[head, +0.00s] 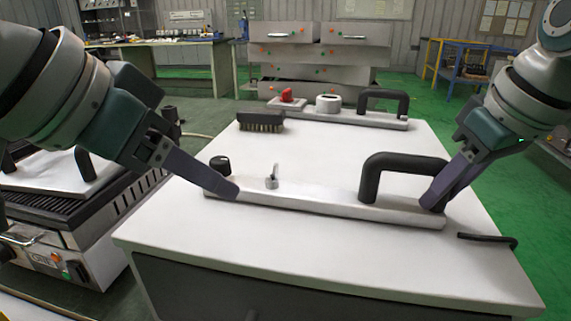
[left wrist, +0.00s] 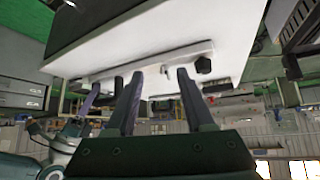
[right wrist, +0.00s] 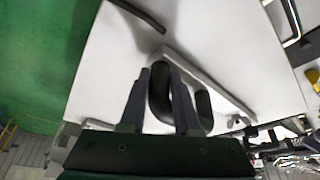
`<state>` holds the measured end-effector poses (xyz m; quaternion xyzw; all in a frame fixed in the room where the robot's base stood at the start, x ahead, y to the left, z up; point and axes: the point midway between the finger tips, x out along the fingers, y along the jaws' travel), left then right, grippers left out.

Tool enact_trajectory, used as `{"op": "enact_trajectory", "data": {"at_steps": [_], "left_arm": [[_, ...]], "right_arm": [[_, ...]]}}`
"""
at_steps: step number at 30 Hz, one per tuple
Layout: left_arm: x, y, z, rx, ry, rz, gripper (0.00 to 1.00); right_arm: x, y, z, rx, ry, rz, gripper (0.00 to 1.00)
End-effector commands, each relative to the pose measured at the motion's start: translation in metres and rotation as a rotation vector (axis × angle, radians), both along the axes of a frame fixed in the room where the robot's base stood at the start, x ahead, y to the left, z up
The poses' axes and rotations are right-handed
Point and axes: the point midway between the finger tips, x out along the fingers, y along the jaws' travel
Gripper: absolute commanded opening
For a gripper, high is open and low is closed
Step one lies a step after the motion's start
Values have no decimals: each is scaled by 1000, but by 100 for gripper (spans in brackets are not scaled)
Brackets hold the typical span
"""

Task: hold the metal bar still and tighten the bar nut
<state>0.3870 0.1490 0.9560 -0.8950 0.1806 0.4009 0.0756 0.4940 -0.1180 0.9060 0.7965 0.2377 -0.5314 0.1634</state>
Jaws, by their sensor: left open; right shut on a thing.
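The metal bar (head: 310,202) lies flat along the white table, with a black loop handle (head: 400,162) at its right end. A small upright metal piece (head: 272,178) stands near its left part, and a black knob (head: 220,164) at its left end; I cannot tell which is the bar nut. My right gripper (head: 431,206) is shut on the handle's right leg, also seen in the right wrist view (right wrist: 160,92). My left gripper (head: 232,193) is open at the bar's left end; in the left wrist view its fingers (left wrist: 158,74) appear either side of the small metal piece.
A bent black rod (head: 487,239) lies at the table's right edge. A black brush (head: 261,122) and a second bar (head: 345,116) with a red knob and handle lie at the back. A grill (head: 75,225) stands left. The white table (head: 310,255) is clear in front.

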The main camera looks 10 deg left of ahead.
Motion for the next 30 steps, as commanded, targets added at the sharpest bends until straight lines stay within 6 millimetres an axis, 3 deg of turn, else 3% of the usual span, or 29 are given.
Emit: {"op": "enact_trajectory", "data": {"at_steps": [3, 8, 24, 30], "left_arm": [[16, 1, 22, -6, -39, -14, 53], [25, -1, 30, -14, -53, -23, 53], [85, -27, -35, -14, -52, -23, 53], [97, -32, -48, -13, -53, -22, 53]], "right_arm": [[0, 0, 0, 2, -1, -1, 0], [0, 0, 0, 2, -1, -1, 0], [0, 0, 0, 2, -1, -1, 0], [0, 0, 0, 2, -1, -1, 0]]}}
